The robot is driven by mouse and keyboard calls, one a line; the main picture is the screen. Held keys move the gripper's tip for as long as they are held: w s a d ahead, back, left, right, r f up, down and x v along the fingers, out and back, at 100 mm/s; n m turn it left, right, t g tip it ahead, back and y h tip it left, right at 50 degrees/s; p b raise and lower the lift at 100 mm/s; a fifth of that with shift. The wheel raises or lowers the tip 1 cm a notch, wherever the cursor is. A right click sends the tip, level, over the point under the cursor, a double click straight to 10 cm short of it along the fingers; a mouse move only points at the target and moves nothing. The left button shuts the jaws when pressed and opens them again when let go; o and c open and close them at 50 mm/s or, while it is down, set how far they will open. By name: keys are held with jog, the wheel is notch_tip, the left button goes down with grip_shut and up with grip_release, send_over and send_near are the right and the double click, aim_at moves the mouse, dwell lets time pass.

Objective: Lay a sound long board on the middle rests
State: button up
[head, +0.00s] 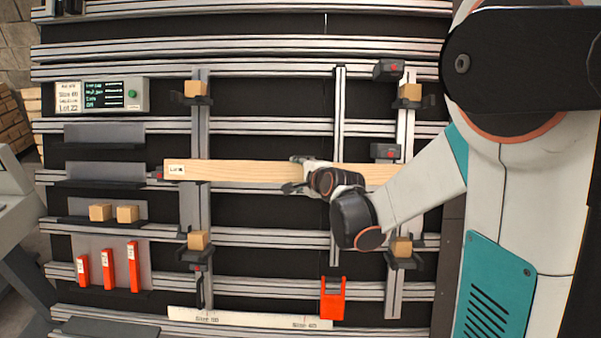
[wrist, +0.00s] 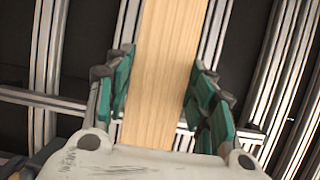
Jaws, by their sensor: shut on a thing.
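A long pale board (head: 240,171) lies level across the middle of the gantry in the head view, in front of the upright rails. A small white label (head: 176,169) is on its left end. My gripper (head: 306,175) is shut on the board right of its middle. In the wrist view the board (wrist: 165,70) runs between the two teal-padded fingers, and its visible face looks clean. The right end is partly behind my arm. The middle rests are not clear; a dark bracket (head: 154,176) shows at the left end. I cannot tell whether the board touches any rest.
Wooden blocks sit in dark holders at upper left (head: 195,89), upper right (head: 411,92), lower left (head: 198,241) and lower right (head: 402,246). A control box (head: 125,94), shelves with small blocks (head: 100,212), red pieces (head: 107,268), a marked strip (head: 240,318) and a red holder (head: 332,300) surround the rails.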

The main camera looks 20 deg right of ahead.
jog(key=shift+r+p, duration=0.25)
jog(key=shift+p, duration=0.55)
jog(key=shift+w+f, duration=0.1)
jog(key=shift+f, duration=0.05)
jog(key=shift+w+d+f+b, duration=0.2)
jog(key=shift+w+f, duration=0.2)
jog(key=shift+w, duration=0.1)
jog(key=shift+w+d+f+b, duration=0.15)
jog(key=shift+w+f+b, duration=0.05)
jog(key=shift+w+f, duration=0.2)
jog(key=w+d+f+b, duration=0.2)
jog(key=w+f+b, duration=0.1)
jog(key=w, duration=0.5)
jog(key=shift+w+d+f+b, duration=0.15)
jog(key=shift+d+f+b, duration=0.2)
jog(key=shift+f, duration=0.4)
jog(key=shift+w+d+f, duration=0.1)
jog(key=shift+w+f, duration=0.05)
jog(key=shift+w, duration=0.15)
jog(key=shift+s+f+b, duration=0.15)
jog(key=shift+f+b, duration=0.1)
jog(key=shift+b, duration=0.3)
jog(key=o, duration=1.5)
